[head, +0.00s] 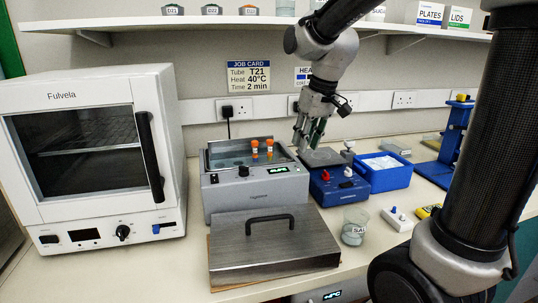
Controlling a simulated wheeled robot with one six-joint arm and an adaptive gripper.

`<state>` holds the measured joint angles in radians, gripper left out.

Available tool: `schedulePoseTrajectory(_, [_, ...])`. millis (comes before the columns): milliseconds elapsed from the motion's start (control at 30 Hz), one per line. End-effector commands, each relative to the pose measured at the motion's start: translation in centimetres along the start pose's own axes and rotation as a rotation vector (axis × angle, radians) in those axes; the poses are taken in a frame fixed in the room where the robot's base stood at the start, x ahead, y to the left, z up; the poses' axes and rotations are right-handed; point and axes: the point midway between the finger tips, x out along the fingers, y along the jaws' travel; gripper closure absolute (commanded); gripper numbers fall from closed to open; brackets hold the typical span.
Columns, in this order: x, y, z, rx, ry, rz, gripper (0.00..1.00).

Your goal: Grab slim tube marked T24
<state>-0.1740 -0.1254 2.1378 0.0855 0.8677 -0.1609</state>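Two slim tubes with orange caps, the left one (255,147) and the right one (269,146), stand upright in the grey water bath (228,195). Their labels are too small to read, so I cannot tell which, if either, is T24. My gripper (309,144) hangs fingers down to the right of the bath's tubes, near the bath's right end and the blue device (335,190). A gap shows between its fingers, and I see nothing held there.
A steel lid (235,250) with a black handle lies in front of the bath. A white oven (95,150) stands left. A blue tray (385,180) and a beaker (355,222) are right. The job card (248,77) reads T21, 40°C, 2 min. A shelf (200,22) runs above.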

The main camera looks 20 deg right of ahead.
Motion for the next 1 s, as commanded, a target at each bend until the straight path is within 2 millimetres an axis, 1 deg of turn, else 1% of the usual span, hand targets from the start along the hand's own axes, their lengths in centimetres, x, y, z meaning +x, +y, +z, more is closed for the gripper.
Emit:
schedulePoseTrajectory(33, [1.0, -0.4, -2.4, -0.031, 0.007, -0.009, 0.75])
schedulePoseTrajectory(100, [1.8, -0.9, -5.6, -0.078, 0.035, -0.02, 0.75])
schedulePoseTrajectory(200, [2.2, -1.3, -9.0, -0.139, 0.082, -0.025, 0.75])
schedulePoseTrajectory(300, [2.5, -1.5, -10.8, -0.176, 0.115, -0.026, 0.75])
schedulePoseTrajectory(367, [3.0, -1.6, -11.1, -0.182, 0.119, -0.026, 0.75])
schedulePoseTrajectory(567, [5.4, -1.7, -11.6, -0.182, 0.119, -0.025, 0.75])
schedulePoseTrajectory(700, [7.6, -1.9, -12.4, -0.182, 0.117, -0.025, 0.75])
schedulePoseTrajectory(800, [8.9, -2.0, -12.6, -0.181, 0.117, -0.025, 0.75])
schedulePoseTrajectory(900, [9.5, -2.0, -12.7, -0.181, 0.12, -0.024, 0.75])
schedulePoseTrajectory(1000, [9.6, -2.0, -12.7, -0.181, 0.121, -0.024, 0.75])
